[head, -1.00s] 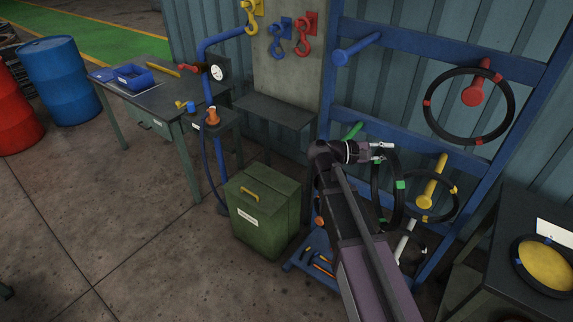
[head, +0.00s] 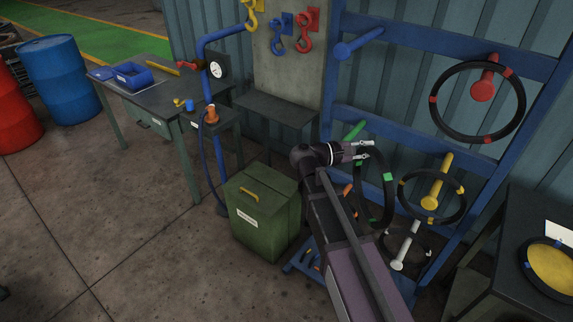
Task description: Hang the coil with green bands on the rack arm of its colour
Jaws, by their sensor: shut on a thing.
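The black coil with green bands (head: 388,178) hangs from my gripper (head: 366,150), which is shut on its top. The coil is upright, in front of the blue rack (head: 336,95). The green rack arm (head: 353,131) pokes out at the left, just behind and above my gripper. My arm hides part of the coil's left side. I cannot tell whether the coil touches the green arm; it does not visibly hang on it.
A red-banded coil (head: 433,99) hangs on the red arm (head: 482,91), and a yellow-banded coil (head: 461,211) on the yellow arm (head: 436,190). A white arm (head: 399,264) is lower. The blue arm (head: 346,49) is bare. A green bin (head: 262,213) stands left of my arm.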

